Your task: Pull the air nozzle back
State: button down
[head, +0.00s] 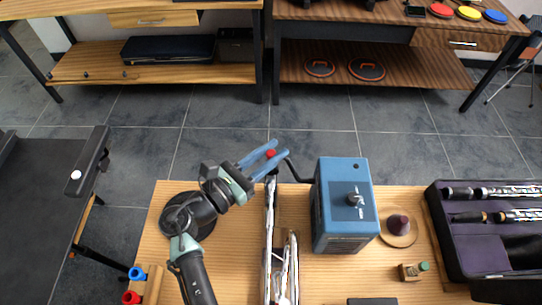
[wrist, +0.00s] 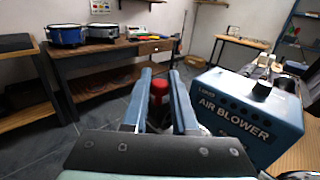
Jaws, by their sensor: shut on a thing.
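The blue air blower (head: 342,215) stands on the wooden bench, and its labelled side shows in the wrist view (wrist: 235,112). A thin black nozzle arm (head: 293,172) comes out of its left side and bends toward my gripper (head: 280,147). A red knob (head: 271,154) sits between the blue fingers, near the nozzle arm's far end; the wrist view shows it upright between them (wrist: 158,88). My gripper is shut on this red knob, beyond the bench's back edge. The exact join between knob and nozzle is hidden by the fingers.
A silver instrument (head: 269,225) lies on the bench just below the fingers, left of the blower. A brown cone on a round base (head: 398,225) and an open instrument case (head: 433,235) are to the right. Open floor (head: 225,145) lies behind the bench.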

jog(key=shift+w, duration=0.1)
jog(key=c, duration=0.7)
grip_release()
jog(key=shift+w, duration=0.15)
jog(key=v, duration=1.3)
jog(key=shift+b, duration=0.4)
